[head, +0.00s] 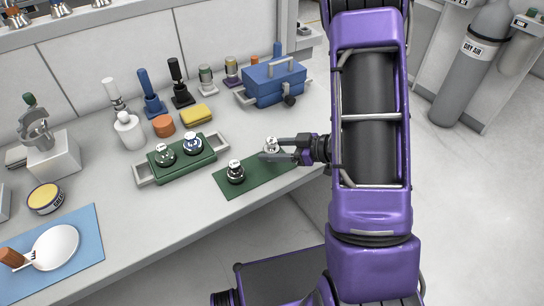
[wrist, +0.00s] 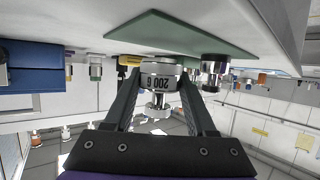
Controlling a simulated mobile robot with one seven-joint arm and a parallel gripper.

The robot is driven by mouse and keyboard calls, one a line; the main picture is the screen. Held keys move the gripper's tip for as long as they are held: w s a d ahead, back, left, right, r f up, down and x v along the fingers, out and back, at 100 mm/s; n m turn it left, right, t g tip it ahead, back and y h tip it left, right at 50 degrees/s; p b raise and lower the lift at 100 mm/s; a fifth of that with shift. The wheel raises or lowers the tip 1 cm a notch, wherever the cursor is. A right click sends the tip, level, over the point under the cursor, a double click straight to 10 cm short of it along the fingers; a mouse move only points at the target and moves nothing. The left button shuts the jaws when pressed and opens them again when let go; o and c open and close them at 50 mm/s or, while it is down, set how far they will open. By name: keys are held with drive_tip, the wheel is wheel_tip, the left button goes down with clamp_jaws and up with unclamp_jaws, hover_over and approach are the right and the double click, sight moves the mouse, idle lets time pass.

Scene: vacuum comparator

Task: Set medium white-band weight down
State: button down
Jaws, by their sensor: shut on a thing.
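My gripper (head: 275,150) is shut on a silver weight (head: 271,144) with a pale band, at the right part of the dark green mat (head: 262,178). In the wrist view, which appears upside down, the held weight (wrist: 160,76) reads "200 G" and sits between both fingers, its knob pointing away from the mat (wrist: 185,35). Its base is close to the mat; I cannot tell whether it touches.
A green tray (head: 185,161) left of the mat holds two weights, one with a blue band (head: 193,144). A blue case (head: 273,83), a yellow block (head: 197,114) and an orange pot (head: 164,126) stand behind. The bench's front edge runs just before the mat.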

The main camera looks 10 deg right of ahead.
wheel_tip(320, 180, down, 2)
drive_tip(key=shift+f, duration=0.1)
drive_tip(key=shift+c, duration=1.1)
unclamp_jaws()
drive_tip(key=shift+d, duration=0.1)
drive_tip(key=p+v, duration=0.1)
drive_tip(key=v, duration=1.1)
